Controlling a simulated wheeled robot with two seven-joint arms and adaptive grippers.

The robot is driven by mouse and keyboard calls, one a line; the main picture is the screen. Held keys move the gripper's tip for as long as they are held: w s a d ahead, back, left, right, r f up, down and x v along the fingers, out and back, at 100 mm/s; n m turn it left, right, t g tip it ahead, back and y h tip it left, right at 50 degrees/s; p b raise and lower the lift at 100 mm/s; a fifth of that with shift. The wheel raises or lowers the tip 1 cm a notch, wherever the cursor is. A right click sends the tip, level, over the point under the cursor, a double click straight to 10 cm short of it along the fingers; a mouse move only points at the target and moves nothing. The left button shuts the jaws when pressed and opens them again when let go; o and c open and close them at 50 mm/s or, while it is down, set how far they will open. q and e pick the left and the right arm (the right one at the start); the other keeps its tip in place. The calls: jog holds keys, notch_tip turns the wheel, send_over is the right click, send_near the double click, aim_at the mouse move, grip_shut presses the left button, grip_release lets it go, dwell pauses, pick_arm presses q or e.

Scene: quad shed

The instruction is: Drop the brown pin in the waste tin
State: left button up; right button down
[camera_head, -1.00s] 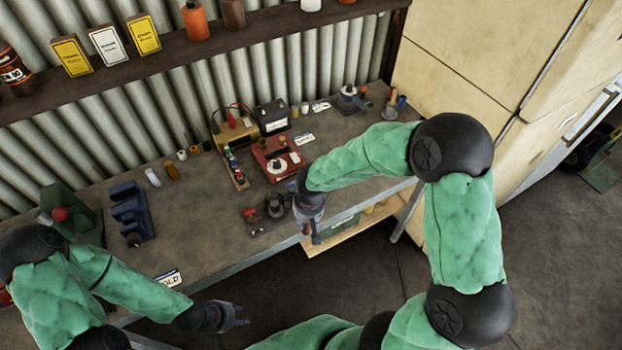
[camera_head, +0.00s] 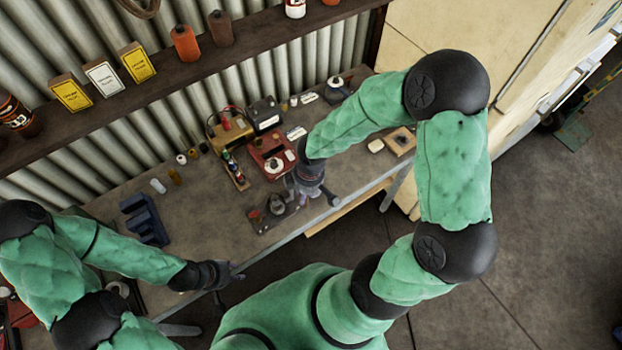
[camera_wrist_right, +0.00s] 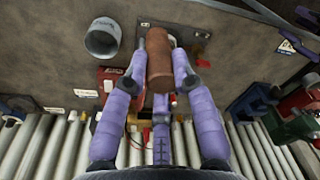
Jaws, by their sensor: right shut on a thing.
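The brown pin (camera_wrist_right: 159,58) is a reddish-brown cylinder. In the right wrist view it sits between the two purple fingers of my right gripper (camera_wrist_right: 159,75), which is shut on it. A grey round open tin (camera_wrist_right: 103,38), likely the waste tin, stands on the bench to the left of the pin, apart from it. In the head view my right gripper (camera_head: 308,188) is over the front part of the bench; the pin and tin cannot be made out there. My left gripper (camera_head: 225,275) is at the bench's front edge, away from the pin; its finger opening is unclear.
In the head view a dark plate with small parts (camera_head: 262,219) lies beside my right gripper. A red box (camera_head: 268,151) and a battery (camera_head: 264,113) stand behind. A blue holder (camera_head: 146,218) is on the left. Bare bench lies between the holder and plate.

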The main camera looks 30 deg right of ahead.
jog(key=w+d+f+b, duration=0.4)
jog(key=w+d+f, duration=0.4)
jog(key=w+f, duration=0.2)
notch_tip(320, 180, down, 3)
jog(key=shift+d+r, duration=0.15)
jog(key=shift+d, duration=0.2)
jog(key=shift+w+f+b, duration=0.1)
jog(key=shift+f+b, duration=0.4)
jog(key=shift+f, duration=0.1)
jog(key=c, duration=1)
grip_release()
